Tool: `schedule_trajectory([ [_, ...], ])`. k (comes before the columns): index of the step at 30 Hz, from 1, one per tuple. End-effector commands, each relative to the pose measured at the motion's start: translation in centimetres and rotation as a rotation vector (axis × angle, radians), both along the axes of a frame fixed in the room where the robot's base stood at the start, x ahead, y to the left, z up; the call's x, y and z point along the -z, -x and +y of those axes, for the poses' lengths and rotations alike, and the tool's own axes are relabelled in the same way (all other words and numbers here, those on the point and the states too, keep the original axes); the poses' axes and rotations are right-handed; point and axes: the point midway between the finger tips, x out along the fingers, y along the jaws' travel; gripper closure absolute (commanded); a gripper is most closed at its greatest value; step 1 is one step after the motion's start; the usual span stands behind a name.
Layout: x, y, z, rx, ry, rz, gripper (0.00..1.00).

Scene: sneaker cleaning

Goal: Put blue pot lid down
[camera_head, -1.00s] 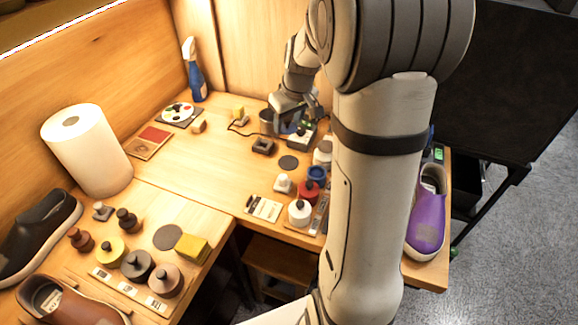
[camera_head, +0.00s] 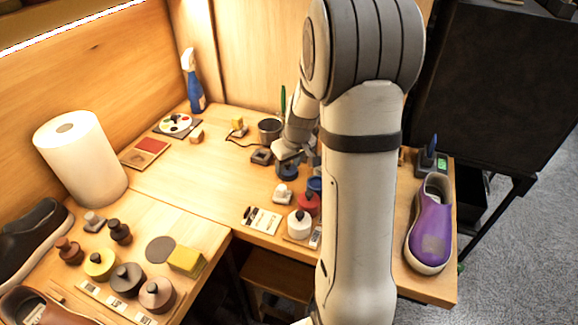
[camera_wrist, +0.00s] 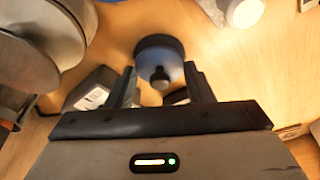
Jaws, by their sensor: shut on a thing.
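The blue pot lid (camera_wrist: 171,60) shows in the wrist view as a blue disc with a dark rim and a dark knob. My gripper (camera_wrist: 160,84) is shut on its knob. In the head view my gripper (camera_head: 287,157) points down, with the lid (camera_head: 288,174) just under it, behind the white-knobbed stamp. The lid covers the spot of the dark round pad. I cannot tell whether it touches the surface. The blue pot (camera_head: 315,184) stands to the right, partly hidden by my arm.
A red pot (camera_head: 307,204) and a white pot (camera_head: 299,224) stand in front of the blue pot. A white-topped stamp (camera_head: 283,194) is close in front of the lid. A metal cup (camera_head: 270,130) and a dark block (camera_head: 261,156) are behind and left.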

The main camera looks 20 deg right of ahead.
Motion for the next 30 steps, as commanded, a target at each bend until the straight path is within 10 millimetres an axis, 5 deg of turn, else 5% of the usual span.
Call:
schedule_trajectory([
  [10,0.9,0.0,-0.1,0.001,0.0,-0.001,0.74],
  [11,0.9,0.0,-0.1,0.001,0.0,-0.001,0.51],
  [18,0.8,0.0,-0.1,0.001,0.0,-0.001,0.32],
  [30,-0.3,0.2,-0.2,0.002,0.001,-0.003,0.3],
])
